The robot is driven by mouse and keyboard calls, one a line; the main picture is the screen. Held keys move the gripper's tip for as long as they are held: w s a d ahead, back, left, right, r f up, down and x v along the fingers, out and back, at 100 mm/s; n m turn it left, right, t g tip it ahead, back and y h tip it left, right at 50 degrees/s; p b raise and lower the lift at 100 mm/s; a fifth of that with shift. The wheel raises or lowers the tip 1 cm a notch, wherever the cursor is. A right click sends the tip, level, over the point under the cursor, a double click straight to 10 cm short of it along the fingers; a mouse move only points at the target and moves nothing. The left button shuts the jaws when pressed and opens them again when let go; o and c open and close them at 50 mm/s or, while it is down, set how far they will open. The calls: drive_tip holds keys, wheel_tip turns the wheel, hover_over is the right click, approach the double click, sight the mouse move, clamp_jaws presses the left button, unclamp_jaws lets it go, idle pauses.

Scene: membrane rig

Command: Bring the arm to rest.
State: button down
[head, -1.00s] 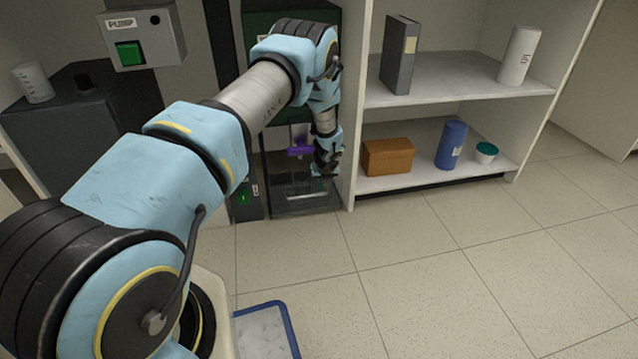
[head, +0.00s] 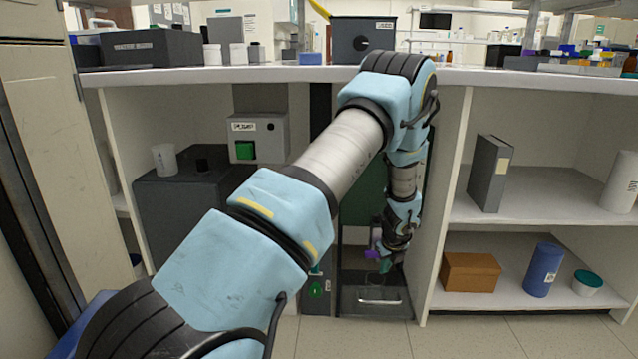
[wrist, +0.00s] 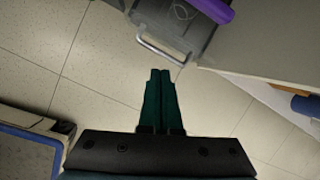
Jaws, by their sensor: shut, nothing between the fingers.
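My gripper (head: 388,262) hangs at the end of my arm in front of the rig bay below the bench, fingers pointing down. In the wrist view its two dark green fingers (wrist: 160,75) are together with nothing between them, over the tiled floor. A purple part (head: 372,248) of the rig shows just left of my gripper. A dark drawer or tray front with a metal handle (head: 380,301) lies below it. The handle also shows in the wrist view (wrist: 160,52), beyond the fingertips. My arm hides part of the bay.
The shelf unit on the right holds an orange-brown box (head: 470,272), a blue cylinder (head: 543,270) and a grey binder (head: 489,173). A white bench top (head: 240,76) runs above. A blue-rimmed tray (wrist: 30,132) shows in the wrist view.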

drive_tip(key=s+a+r+n+g, duration=0.1)
drive_tip(key=s+a+r+n, duration=0.2)
drive_tip(key=a+r+n, duration=0.6)
drive_tip(key=s+a+r+n, duration=0.3)
drive_tip(key=a+r+n, duration=0.45)
drive_tip(key=a, duration=0.25)
drive_tip(key=s+a+r+n+g, duration=0.1)
drive_tip(key=s+a+r+n, duration=0.35)
drive_tip(key=s+n, duration=0.3)
drive_tip(key=s+a+r+n, duration=0.4)
drive_tip(key=s+a+n, duration=0.25)
drive_tip(key=s, duration=0.25)
wheel_tip(320, 180, up, 33)
drive_tip(key=p, duration=3.4)
drive_tip(key=shift+w+d+n, duration=0.2)
drive_tip(key=shift+w+n, duration=0.1)
drive_tip(key=shift+n, duration=0.05)
